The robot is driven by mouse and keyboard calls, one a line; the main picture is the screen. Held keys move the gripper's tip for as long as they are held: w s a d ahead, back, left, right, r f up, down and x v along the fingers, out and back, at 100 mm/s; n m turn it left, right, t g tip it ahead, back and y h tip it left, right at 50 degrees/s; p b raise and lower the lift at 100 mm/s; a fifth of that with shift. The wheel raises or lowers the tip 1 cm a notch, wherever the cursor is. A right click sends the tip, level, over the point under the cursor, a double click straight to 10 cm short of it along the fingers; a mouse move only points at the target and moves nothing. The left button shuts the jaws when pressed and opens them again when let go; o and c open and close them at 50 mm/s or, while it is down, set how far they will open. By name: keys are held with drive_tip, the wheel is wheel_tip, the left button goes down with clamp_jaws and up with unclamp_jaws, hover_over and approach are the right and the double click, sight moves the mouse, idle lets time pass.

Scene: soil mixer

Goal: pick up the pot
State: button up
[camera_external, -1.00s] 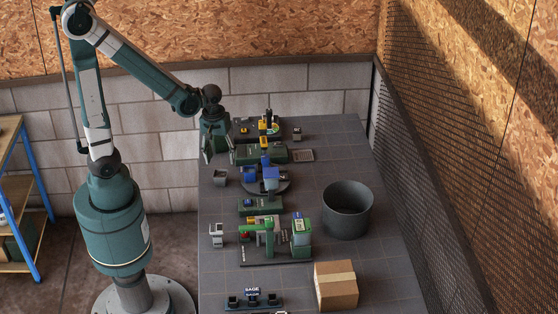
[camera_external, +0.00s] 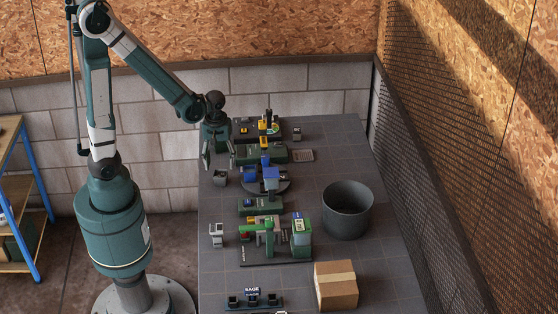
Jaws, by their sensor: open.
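A small grey pot-like container (camera_external: 220,178) stands near the table's left edge. My gripper (camera_external: 218,158) is above it in the picture, pointing down with its fingers apart and nothing seen between them. Its height over the table and exact gap to the small container are hard to tell. A much larger dark grey round vessel (camera_external: 347,222), open at the top, stands on the right half of the table. My gripper is well away from it. I cannot tell for sure which of the two is the pot.
A blue-topped device on a round base (camera_external: 271,180) and green machines (camera_external: 262,154) stand close right of my gripper. A green-framed unit (camera_external: 268,238) and a cardboard box (camera_external: 335,286) are nearer the front. The table's far right (camera_external: 340,140) is clear.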

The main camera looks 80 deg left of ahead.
sight(221, 175)
drive_tip(key=shift+f, duration=0.8)
drive_tip(key=shift+f, duration=0.1)
drive_tip(key=shift+f+b, duration=1.15)
drive_tip(key=shift+f, duration=1.35)
drive_tip(key=shift+c, duration=0.2)
drive_tip(key=c, duration=0.8)
